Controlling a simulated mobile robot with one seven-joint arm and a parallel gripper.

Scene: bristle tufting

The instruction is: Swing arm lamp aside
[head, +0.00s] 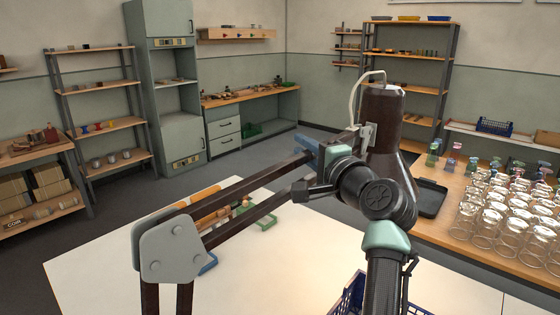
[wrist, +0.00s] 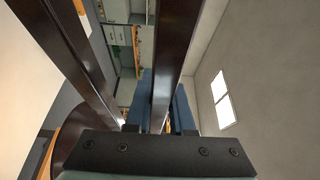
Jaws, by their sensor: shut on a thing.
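The arm lamp has two dark brown parallel bars (head: 255,185) running from a grey joint plate (head: 168,248) at the lower left up to the right. Its dark brown head (head: 384,115), with a pale cable on top, stands behind my arm. My gripper (head: 308,148) is at the upper right end of the bars. In the wrist view, its blue fingers (wrist: 163,95) are on both sides of one dark bar (wrist: 176,45), shut on it. A second bar (wrist: 65,60) runs to the left, outside the fingers. My arm hides the joint near the lamp head.
A pale table (head: 110,255) lies below the lamp, with wooden and coloured pieces (head: 215,212) behind the bars. A blue basket (head: 350,297) is at the front. Upturned glasses (head: 495,215), spray bottles (head: 453,162) and a black tray (head: 430,198) stand on the right counter.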

